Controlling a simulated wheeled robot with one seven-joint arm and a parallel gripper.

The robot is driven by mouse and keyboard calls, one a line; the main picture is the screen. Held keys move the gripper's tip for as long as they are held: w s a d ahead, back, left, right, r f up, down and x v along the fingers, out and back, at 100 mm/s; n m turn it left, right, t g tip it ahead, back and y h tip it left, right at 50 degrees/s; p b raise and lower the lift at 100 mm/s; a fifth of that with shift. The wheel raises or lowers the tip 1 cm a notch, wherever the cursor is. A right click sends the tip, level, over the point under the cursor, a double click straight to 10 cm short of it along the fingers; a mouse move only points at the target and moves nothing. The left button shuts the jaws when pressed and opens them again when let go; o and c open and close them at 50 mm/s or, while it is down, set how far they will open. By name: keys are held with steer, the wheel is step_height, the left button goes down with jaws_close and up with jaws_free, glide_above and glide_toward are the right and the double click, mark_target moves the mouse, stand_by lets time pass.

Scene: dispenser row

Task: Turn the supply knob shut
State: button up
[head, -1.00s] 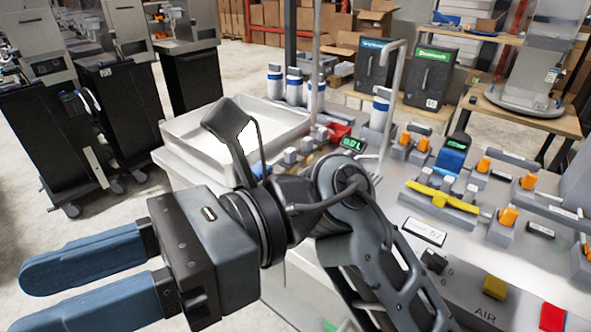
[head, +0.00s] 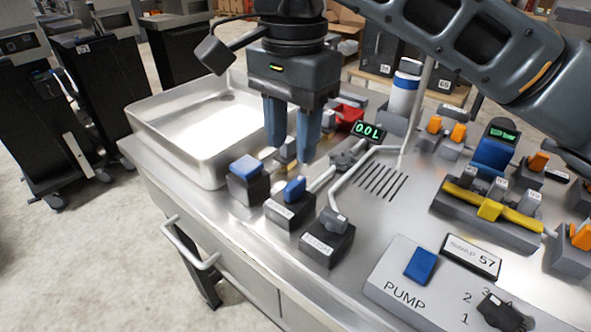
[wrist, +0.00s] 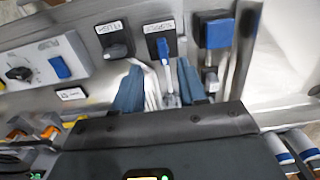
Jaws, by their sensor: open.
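Three dark control blocks stand in a row on the steel counter's front left. The middle one (head: 288,212) carries a blue lever knob (head: 294,189), which seems to be the supply knob; its label is too small to read surely. In the wrist view the blue knob (wrist: 163,48) shows ahead of my fingers, roughly in line with the gap between them. My gripper (head: 291,150) points down, open and empty, above and behind the block, apart from the knob. Its two blue fingers also show in the wrist view (wrist: 161,88).
Beside it are a block with a square blue top (head: 246,168) and a block with a grey knob (head: 334,222). A bent grey pipe (head: 350,180) runs close by. A deep steel basin (head: 165,120) lies left; a pump panel (head: 395,275) and yellow-barred valves (head: 488,207) lie right.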

mark_target(295, 183)
steer(key=shift+w+d+f, duration=0.2)
steer(key=shift+w+f, duration=0.1)
steer(key=shift+w, duration=0.2)
steer(key=shift+w+f, duration=0.1)
steer(key=shift+f, duration=0.05)
steer(key=shift+f+p, duration=0.3)
steer(key=shift+f, duration=3.3)
steer(key=shift+c, duration=0.3)
jaws_close()
